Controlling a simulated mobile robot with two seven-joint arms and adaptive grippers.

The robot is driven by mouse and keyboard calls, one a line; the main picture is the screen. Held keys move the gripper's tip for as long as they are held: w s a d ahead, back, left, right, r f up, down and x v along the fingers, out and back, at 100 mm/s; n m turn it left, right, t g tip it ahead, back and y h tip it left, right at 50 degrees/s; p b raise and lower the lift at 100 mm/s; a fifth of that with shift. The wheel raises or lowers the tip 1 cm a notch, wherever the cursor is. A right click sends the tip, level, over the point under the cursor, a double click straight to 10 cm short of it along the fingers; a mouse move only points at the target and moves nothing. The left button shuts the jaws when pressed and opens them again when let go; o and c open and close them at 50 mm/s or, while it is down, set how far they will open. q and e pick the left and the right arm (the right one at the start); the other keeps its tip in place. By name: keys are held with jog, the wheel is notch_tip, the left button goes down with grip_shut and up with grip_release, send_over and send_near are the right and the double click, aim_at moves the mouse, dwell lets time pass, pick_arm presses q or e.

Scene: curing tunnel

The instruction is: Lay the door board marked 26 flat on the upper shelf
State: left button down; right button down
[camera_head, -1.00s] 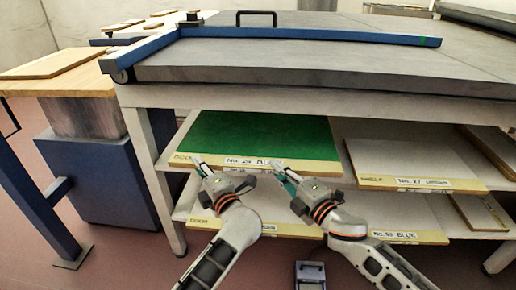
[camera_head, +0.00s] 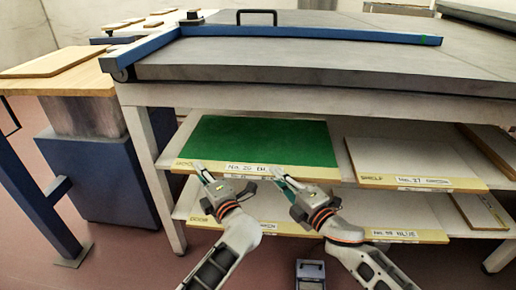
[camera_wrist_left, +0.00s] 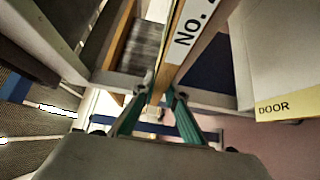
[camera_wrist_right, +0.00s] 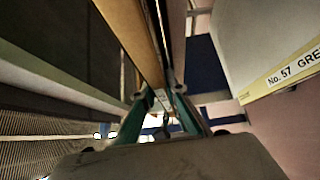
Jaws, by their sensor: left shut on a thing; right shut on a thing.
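The green-topped door board (camera_head: 262,140) lies about level at the left bay of the upper shelf, with its pale front edge towards me. Its label seems to read No. 26. In the left wrist view part of that label (camera_wrist_left: 189,29) shows. My left gripper (camera_head: 198,171) is shut on the front edge, left of the label. My right gripper (camera_head: 279,177) is shut on the same edge, right of the label. The right wrist view also shows the edge (camera_wrist_right: 135,35) between the fingers. Whether the board touches the upper shelf (camera_head: 178,127) is unclear.
A white-topped board (camera_head: 405,163) marked SHELF and No. 27 lies to the right on the upper shelf. Further labelled boards (camera_head: 405,235) lie on the lower shelf. The grey table (camera_head: 330,65) with a blue bar stands above. A wooden bench (camera_head: 60,75) stands at the left.

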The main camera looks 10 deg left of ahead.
pick_arm(q)
jog(key=shift+w, duration=0.1)
pick_arm(e)
jog(key=shift+w+f, duration=0.1)
jog(key=shift+f, duration=0.05)
pick_arm(q)
jog(key=c, duration=2.4)
grip_release()
jog(key=shift+f, duration=0.35)
jog(key=shift+c, duration=0.2)
pick_arm(e)
jog(key=c, duration=2.4)
grip_release()
jog(key=shift+f, duration=0.35)
jog(key=shift+c, duration=0.2)
pick_arm(q)
jog(key=o, duration=0.4)
jog(key=shift+r, duration=0.1)
pick_arm(e)
jog(key=o, duration=0.4)
jog(key=shift+r, duration=0.15)
pick_arm(q)
jog(key=shift+f, duration=0.2)
